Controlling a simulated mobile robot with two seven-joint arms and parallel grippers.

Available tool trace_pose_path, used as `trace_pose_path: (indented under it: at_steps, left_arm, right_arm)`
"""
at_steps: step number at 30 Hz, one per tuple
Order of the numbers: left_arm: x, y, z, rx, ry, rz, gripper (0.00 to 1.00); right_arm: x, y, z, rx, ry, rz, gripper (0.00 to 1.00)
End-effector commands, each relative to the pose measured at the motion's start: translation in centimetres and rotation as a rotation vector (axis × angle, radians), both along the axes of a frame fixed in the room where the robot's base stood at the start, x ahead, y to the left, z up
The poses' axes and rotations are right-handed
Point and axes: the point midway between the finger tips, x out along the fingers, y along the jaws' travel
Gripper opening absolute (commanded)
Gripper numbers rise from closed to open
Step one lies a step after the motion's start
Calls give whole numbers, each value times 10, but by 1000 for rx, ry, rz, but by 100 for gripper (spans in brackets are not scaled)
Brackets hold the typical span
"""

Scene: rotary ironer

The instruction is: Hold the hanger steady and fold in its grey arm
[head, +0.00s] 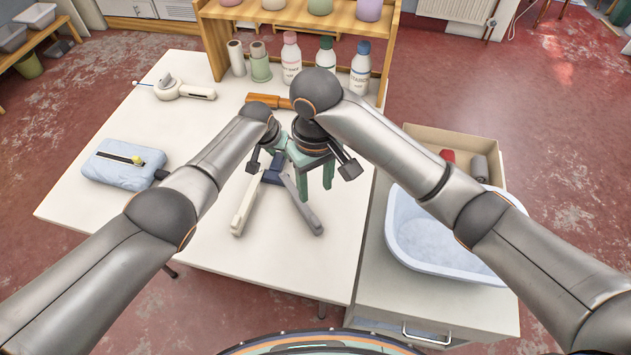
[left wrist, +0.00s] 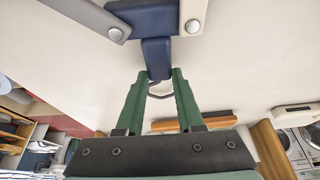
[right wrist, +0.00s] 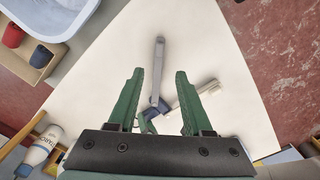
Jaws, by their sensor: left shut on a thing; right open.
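The hanger lies on the white table with a navy hub (head: 272,170), a cream arm (head: 243,209) spread to the left and a grey arm (head: 303,207) spread to the right. My left gripper (left wrist: 160,78) is shut on the navy neck (left wrist: 156,58) below the hub; the hook shows between its fingers. My right gripper (head: 315,186) is open and empty above the grey arm's side. In the right wrist view the grey arm (right wrist: 158,72) appears between the open fingers (right wrist: 158,76), apparently below them.
A blue pouch (head: 122,163) and a white tool (head: 182,90) lie to the left. A pale basin (head: 440,235) and a cardboard box (head: 425,140) are at right. The table's front is clear.

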Motion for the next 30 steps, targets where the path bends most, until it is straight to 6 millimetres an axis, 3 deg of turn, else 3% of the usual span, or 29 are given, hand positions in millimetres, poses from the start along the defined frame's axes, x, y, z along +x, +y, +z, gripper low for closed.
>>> trace_pose_path:
  at_steps: [5, 14, 19, 24, 30]
  left_arm:
    - [0, 0, 0, 0, 0, 0, 0]
    - [0, 0, 0, 0, 1, 0, 0]
    - [0, 0, 0, 0, 1, 0, 0]
    - [0, 0, 0, 0, 0, 0, 0]
    - [0, 0, 0, 0, 1, 0, 0]
  right_arm:
    - [0, 0, 0, 0, 0, 0, 50]
    - [-2, -11, -14, 128, 50, 29, 18]
    - [0, -38, -32, 351, 61, 68, 0]
    - [6, -78, -43, 523, -16, 87, 0]
    - [11, -118, -47, 609, -126, 100, 0]
